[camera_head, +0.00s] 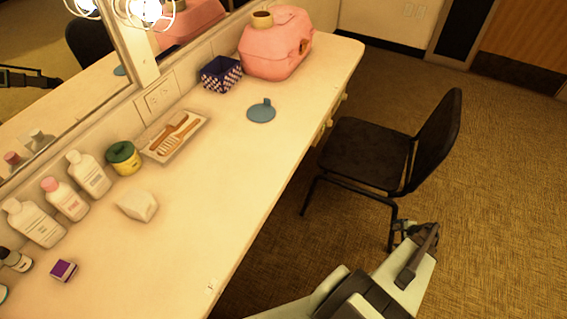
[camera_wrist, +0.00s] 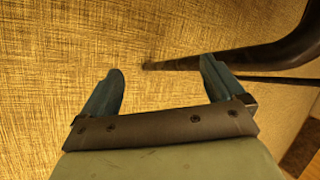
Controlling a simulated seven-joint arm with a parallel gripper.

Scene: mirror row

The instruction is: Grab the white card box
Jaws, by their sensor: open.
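The white card box (camera_head: 138,205) sits on the pale counter (camera_head: 205,210), near its back-left part, in front of the bottles and the green-lidded jar. It is small and blocky. My gripper (camera_head: 405,228) is off the counter to the right, near the chair's front leg. In the wrist view my gripper (camera_wrist: 160,85) is open and empty, with its two fingers apart over the carpet. The white card box is not in the wrist view.
White bottles (camera_head: 35,222) and a green-lidded jar (camera_head: 123,158) stand behind the box. A small purple box (camera_head: 63,271) lies to its lower left. A tray with combs (camera_head: 175,136) lies beyond it. A black chair (camera_head: 375,155) stands beside the counter. The counter right of the box is clear.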

